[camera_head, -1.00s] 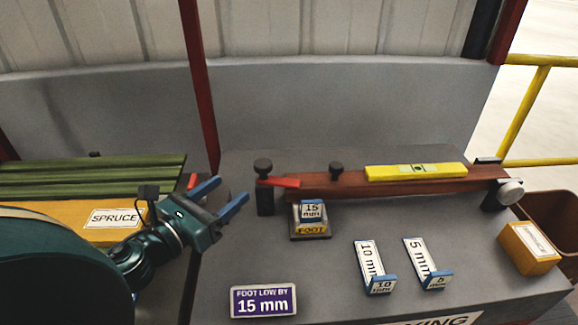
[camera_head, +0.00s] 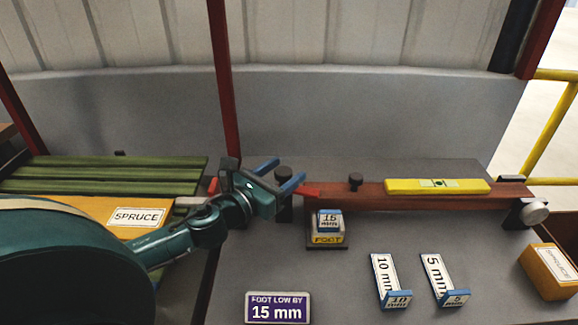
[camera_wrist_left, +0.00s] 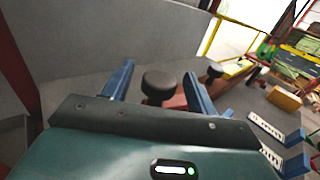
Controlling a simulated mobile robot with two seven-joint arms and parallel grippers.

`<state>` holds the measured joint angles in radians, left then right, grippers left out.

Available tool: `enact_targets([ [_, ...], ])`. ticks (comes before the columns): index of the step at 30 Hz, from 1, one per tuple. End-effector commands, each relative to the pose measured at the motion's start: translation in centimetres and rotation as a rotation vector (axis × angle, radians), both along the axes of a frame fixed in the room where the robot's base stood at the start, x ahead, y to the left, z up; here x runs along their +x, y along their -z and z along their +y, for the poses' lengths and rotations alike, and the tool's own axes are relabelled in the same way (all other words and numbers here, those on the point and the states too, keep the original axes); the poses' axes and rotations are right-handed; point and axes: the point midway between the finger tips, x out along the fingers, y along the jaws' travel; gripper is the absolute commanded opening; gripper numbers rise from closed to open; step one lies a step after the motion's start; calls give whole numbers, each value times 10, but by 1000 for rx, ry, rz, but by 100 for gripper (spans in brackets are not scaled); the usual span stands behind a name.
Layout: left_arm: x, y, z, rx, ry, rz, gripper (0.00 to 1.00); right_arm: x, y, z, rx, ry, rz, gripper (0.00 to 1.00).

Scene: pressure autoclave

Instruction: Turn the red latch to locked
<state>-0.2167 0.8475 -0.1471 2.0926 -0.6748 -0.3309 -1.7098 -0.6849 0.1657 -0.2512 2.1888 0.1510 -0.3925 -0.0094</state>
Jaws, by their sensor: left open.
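I cannot tell whether a finger touches the latch. My right gripper is not in view.
A yellow level (camera_head: 437,186) lies on the beam, with a second black knob (camera_head: 355,181) left of it. A foot block (camera_head: 328,238) with a 15 mm piece stands below the latch. Shims marked 10 mm (camera_head: 386,280) and 5 mm (camera_head: 440,278) lie in front. Green boards (camera_head: 100,176) are at left.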

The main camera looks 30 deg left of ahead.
Motion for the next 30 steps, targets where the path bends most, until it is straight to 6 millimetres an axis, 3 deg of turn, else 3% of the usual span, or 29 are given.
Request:
enact_targets([
  [7, 20, 0, -3, -2, 0, -1, 58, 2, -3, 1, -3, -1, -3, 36],
  [18, 23, 1, -3, -2, 0, 1, 57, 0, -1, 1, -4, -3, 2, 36],
  [30, 23, 0, -3, -2, 0, 0, 24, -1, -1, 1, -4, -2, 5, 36],
])
